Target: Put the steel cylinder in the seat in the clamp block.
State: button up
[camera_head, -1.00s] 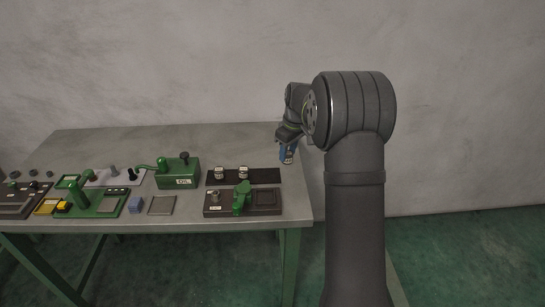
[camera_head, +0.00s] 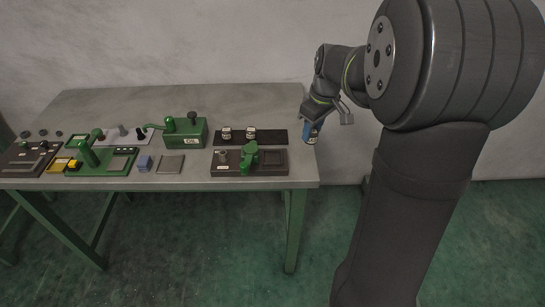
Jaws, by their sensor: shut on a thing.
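My gripper (camera_head: 311,130) hangs beyond the table's right end, with blue at its tips. It is shut on a small piece that looks like a steel cylinder (camera_head: 308,141). Only the pale lower end of this piece shows, so its exact shape is unclear. The clamp block (camera_head: 268,169) is a dark base near the table's front right, with a green clamp lever (camera_head: 249,157) in its middle. My gripper is above and to the right of it, apart from it. The seat itself is too small to make out clearly.
Two small labelled cylinders (camera_head: 226,133) (camera_head: 250,132) stand on a dark mat (camera_head: 274,136) behind the block. A green oil box (camera_head: 187,133), a grey plate (camera_head: 170,165), a blue block (camera_head: 145,163) and a green fixture (camera_head: 113,164) stand to the left.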

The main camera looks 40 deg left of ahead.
jog(key=s+a+f, duration=0.1)
jog(key=a+f, duration=0.1)
jog(key=a, duration=0.1)
jog(key=s+a+f, duration=0.2)
jog(key=a, duration=0.2)
jog(key=s+a+f, duration=0.1)
jog(key=a+f, duration=0.1)
jog(key=a, duration=0.1)
jog(key=shift+s+a+f, duration=0.15)
jog(key=shift+s+f, duration=0.25)
jog(key=shift+f, duration=2.05)
jog(key=shift+f, duration=0.15)
jog(key=o, duration=1.2)
notch_tip(320, 180, up, 12)
jog(key=d, duration=0.1)
jog(key=shift+d, duration=0.35)
